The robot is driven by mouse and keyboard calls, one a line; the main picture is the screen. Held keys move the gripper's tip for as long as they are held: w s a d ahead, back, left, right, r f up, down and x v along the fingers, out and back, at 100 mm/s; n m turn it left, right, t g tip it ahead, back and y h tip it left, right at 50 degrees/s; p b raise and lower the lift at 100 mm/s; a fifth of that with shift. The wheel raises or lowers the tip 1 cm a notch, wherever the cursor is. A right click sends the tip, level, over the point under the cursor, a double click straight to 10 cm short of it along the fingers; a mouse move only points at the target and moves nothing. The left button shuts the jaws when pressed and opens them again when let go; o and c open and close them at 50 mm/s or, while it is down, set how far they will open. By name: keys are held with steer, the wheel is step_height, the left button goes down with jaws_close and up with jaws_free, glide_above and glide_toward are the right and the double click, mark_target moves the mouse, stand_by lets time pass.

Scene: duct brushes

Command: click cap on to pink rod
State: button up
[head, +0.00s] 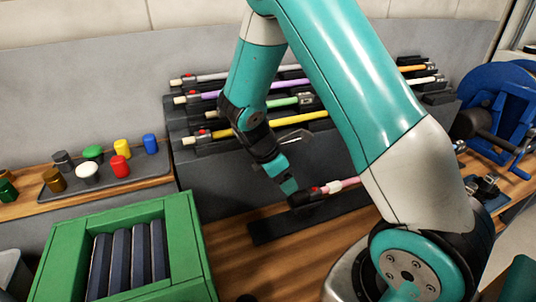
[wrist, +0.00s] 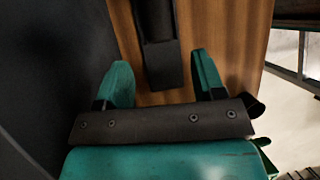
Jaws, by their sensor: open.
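The pink rod (head: 343,185) lies in a dark clamp with a red button (head: 315,190) on a low black rail over the bench; my arm hides its right part. My gripper (head: 290,188) points down at the clamp's left end. In the wrist view its two teal fingers (wrist: 160,82) are apart, with a black bar (wrist: 160,50) beyond the gap and nothing visibly held. I cannot tell whether the fingers touch anything. Loose caps stand on a grey tray at the left, including red (head: 120,166), white (head: 87,173), yellow (head: 122,147) and blue (head: 150,143).
A stepped dark rack (head: 215,165) behind my gripper holds grey, purple, green and yellow rods, among others. A green crate (head: 60,245) with dark bars stands at front left. A blue reel (head: 495,95) is at far right. Bare wooden bench (head: 235,265) shows in front.

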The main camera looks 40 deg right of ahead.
steer(key=v, duration=1.1)
steer(key=shift+r, duration=0.2)
steer(key=shift+a, duration=0.15)
steer(key=s+a+r+m+t+y, duration=0.1)
steer(key=s+a+r+m+y, duration=0.3)
steer(key=s+a, duration=0.5)
steer(key=s+a+r+m+t+y, duration=0.1)
steer(key=s+a+r+m+y, duration=0.3)
steer(key=s+a, duration=0.5)
steer(key=shift+s+r+t+y, duration=0.3)
steer(key=shift+s+r+t, duration=0.1)
steer(key=shift+s+r, duration=0.4)
